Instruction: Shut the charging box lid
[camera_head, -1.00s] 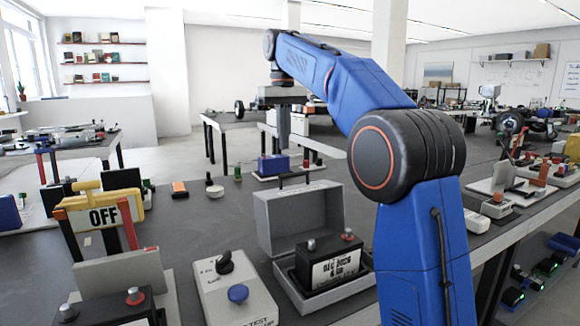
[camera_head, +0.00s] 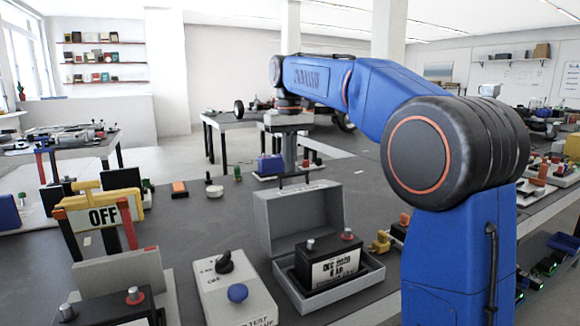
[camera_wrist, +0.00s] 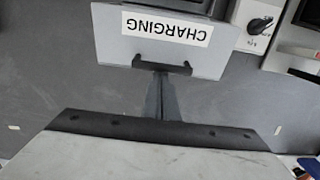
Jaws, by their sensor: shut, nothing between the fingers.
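The grey charging box (camera_head: 352,278) sits on the dark bench in the head view, and its lid (camera_head: 298,218) stands open, tilted up at the back. A dark battery block (camera_head: 325,264) with a white label lies inside. In the wrist view the lid's outer face (camera_wrist: 115,55) shows a CHARGING label (camera_wrist: 167,28), upside down, and a dark handle (camera_wrist: 161,67). My gripper (camera_head: 289,168) is shut and empty, pointing down behind the lid. In the wrist view my gripper (camera_wrist: 160,78) is near the handle; I cannot tell whether they touch.
A white box with a black knob and blue button (camera_head: 237,296) stands left of the charging box. A yellow-handled OFF stand (camera_head: 102,215) is farther left. A blue block (camera_head: 271,165) sits behind the lid. Bare bench shows between the lid and the OFF stand.

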